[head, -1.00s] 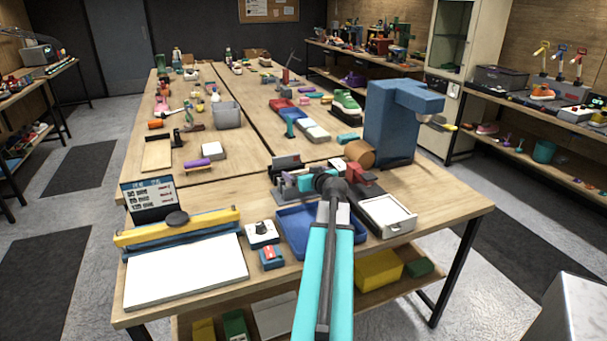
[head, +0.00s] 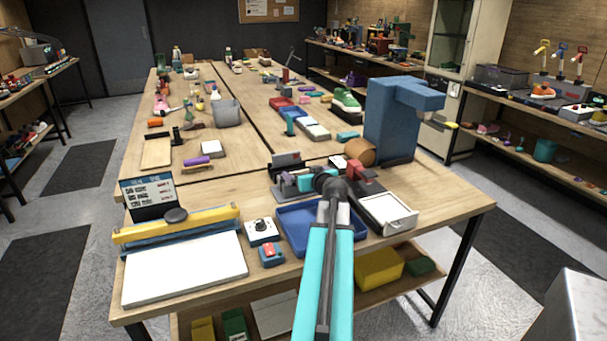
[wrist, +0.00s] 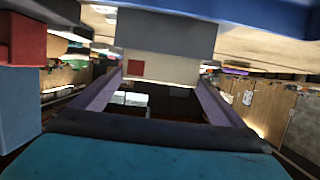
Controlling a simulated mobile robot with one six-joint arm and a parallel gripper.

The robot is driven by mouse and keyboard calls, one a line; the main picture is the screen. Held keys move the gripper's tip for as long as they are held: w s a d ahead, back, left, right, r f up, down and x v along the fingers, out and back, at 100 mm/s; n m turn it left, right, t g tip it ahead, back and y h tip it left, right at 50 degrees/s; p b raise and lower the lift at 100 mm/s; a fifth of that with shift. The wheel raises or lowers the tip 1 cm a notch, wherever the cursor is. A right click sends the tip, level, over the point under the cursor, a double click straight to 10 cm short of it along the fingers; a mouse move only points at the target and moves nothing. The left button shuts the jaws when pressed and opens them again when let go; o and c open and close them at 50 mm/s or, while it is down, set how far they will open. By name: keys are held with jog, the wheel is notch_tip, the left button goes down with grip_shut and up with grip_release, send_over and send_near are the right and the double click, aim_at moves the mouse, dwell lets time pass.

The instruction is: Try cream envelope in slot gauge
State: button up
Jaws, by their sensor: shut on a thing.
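The cream envelope (wrist: 178,68), with a small red square on it, is between the purple fingers of my gripper (wrist: 158,80) in the wrist view. My gripper is shut on it. A plain grey block (wrist: 166,32) is directly beyond the envelope's upper edge; it may be the slot gauge, but I cannot tell whether the envelope is in a slot or only against it. In the head view, my arm and wrist cover most of the gripper and the envelope, near a dark grey stand (head: 286,160) on the bench.
A blue tray (head: 291,237) lies under my arm, with a white tray (head: 388,213) to its right. A tall blue machine (head: 390,125) stands behind at the right. A red and blue block (wrist: 22,80) is close on the left in the wrist view. Bare bench shows at right.

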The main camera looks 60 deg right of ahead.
jog(key=shift+f, duration=0.25)
dwell(0.4)
jog(key=o, duration=0.7)
jog(key=shift+o, duration=0.2)
jog(key=shift+s, duration=0.1)
jog(key=b+v, duration=0.4)
jog(key=v, duration=0.4)
jog(key=b, duration=0.2)
jog(key=shift+s+a+r+b, duration=0.15)
jog(key=shift+s+a+b, duration=0.05)
jog(key=shift+b, duration=0.15)
jog(key=b+v, duration=0.2)
jog(key=b, duration=0.6)
jog(key=shift+s+a, duration=0.1)
jog(key=shift+b+v, duration=0.35)
jog(key=shift+v, duration=1.1)
